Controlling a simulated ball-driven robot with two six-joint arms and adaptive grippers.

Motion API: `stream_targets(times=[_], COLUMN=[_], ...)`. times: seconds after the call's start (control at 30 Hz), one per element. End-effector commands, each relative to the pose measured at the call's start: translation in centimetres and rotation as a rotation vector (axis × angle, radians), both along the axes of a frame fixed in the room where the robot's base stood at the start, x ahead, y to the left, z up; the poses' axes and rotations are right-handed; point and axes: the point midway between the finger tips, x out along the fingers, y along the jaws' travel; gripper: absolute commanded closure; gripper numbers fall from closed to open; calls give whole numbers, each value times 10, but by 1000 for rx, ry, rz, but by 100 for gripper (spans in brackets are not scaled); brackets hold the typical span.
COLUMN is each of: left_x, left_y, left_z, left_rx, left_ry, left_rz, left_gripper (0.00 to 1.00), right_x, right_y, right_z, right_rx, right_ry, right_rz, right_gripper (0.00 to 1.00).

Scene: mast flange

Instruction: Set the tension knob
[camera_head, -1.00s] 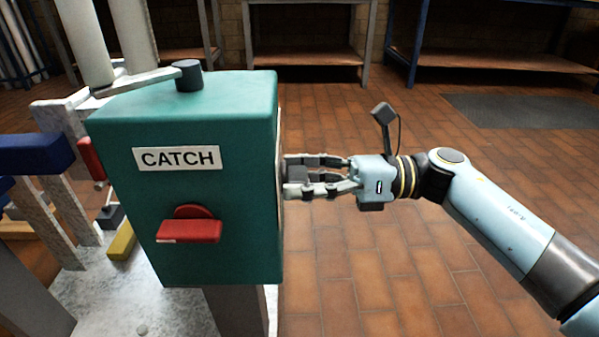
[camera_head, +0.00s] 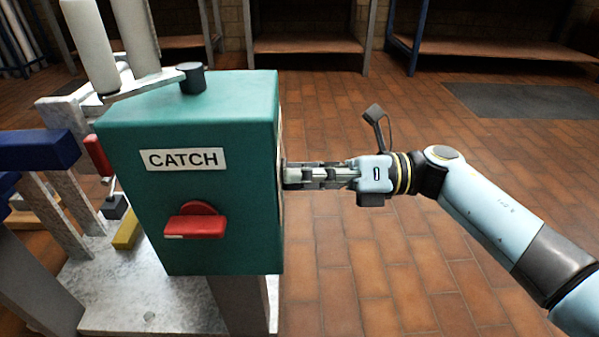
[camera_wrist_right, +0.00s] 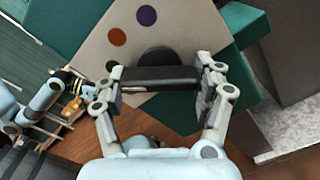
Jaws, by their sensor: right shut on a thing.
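The teal box (camera_head: 240,235) with the CATCH label stands left of centre in the head view. On its right side is a beige dial plate (camera_wrist_right: 103,50) with several coloured dots, seen in the wrist view: purple, red-brown and green among them. The dark tension knob (camera_wrist_right: 160,78), a bar on a round base, sits on this plate. My right gripper (camera_wrist_right: 160,85) is shut on the bar, one finger at each end. In the head view my right gripper (camera_head: 288,175) reaches the box's right side, and the knob is hidden there.
A red catch lever (camera_head: 195,226) sticks out of the box front. A dark cap and metal arm (camera_head: 191,78) sit on top. The tiled floor right of the box is clear around my arm.

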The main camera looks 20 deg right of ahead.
Motion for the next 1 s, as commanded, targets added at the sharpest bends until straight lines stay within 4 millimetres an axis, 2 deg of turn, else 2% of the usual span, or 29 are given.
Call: stream_targets(times=[0.2,0.23,0.4,0.67,0.77,0.87,1.0], left_x=[0,0,0,0,0,0,0], left_y=[0,0,0,0,0,0,0], left_z=[0,0,0,-1,-1,0,0], left_rx=[0,0,0,0,-1,-1,0], left_ry=[0,-1,-1,0,0,0,-1], left_rz=[0,0,-1,1,1,1,1], left_gripper=[46,46,46,46,46,46,46], right_x=[0,0,0,0,-2,-6,-15], right_y=[0,0,0,-1,-7,-22,-52], right_z=[-1,-1,-1,0,-1,-1,-2], right_rx=[-2,-2,-2,-2,-3,-7,-7], right_ry=[1,1,-1,-1,0,0,2], right_rz=[-1,-1,0,0,0,0,1], right_gripper=[63,29,8,8,8,8,8])
